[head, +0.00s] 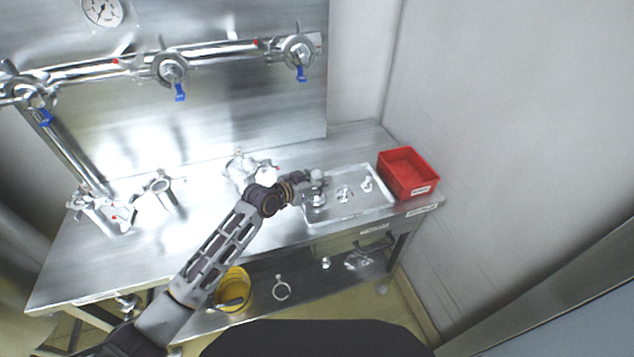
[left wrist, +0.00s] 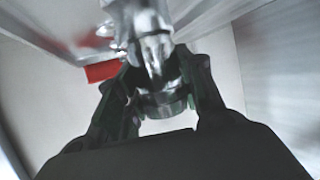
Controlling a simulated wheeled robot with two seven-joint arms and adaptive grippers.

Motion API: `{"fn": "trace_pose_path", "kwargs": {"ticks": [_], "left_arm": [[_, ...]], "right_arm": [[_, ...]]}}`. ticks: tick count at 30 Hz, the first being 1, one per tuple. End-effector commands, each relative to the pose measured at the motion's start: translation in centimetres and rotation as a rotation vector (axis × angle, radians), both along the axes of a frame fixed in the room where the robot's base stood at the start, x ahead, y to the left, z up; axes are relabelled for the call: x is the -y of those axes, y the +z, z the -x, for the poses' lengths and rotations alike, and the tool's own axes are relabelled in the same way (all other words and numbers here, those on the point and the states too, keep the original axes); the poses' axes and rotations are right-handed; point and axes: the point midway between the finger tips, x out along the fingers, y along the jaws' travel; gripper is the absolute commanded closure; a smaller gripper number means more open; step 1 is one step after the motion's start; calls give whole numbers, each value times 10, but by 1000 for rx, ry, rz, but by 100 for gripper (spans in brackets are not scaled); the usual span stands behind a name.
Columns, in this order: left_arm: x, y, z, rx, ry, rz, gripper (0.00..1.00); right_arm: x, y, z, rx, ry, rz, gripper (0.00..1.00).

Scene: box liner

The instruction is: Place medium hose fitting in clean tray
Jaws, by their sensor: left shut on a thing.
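My left gripper (head: 311,180) reaches over the left end of a shallow metal tray (head: 350,215) at the right of the steel table. In the left wrist view my left gripper (left wrist: 160,105) is shut on a shiny metal hose fitting (left wrist: 155,50), held between its two fingers. In the head view the held fitting is small and hard to tell apart from the gripper and the tray. Other small metal fittings (head: 344,193) stand in the tray, one more toward its right end (head: 366,184). My right gripper is not in view.
A red bin (head: 409,174) stands right of the tray by the wall. Metal valve parts (head: 248,171) lie behind my left arm, and more (head: 104,209) at the table's left. A yellow bucket (head: 236,290) and a ring clamp (head: 282,288) are on the lower shelf.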

Motion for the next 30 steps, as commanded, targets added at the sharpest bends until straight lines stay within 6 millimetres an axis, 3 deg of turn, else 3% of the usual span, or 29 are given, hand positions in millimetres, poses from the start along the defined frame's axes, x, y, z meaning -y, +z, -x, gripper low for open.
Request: {"fn": "trace_pose_path", "kwargs": {"ticks": [17, 18, 22, 30], "left_arm": [[0, -9, -1, 3, 1, 1, 100], [0, -10, 0, 1, 1, -1, 57], [0, -10, 0, 1, 1, -1, 41], [0, -10, 0, 1, 1, -1, 41]], "right_arm": [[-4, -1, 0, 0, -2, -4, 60], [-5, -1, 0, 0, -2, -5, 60], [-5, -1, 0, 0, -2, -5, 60], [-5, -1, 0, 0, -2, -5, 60]]}}
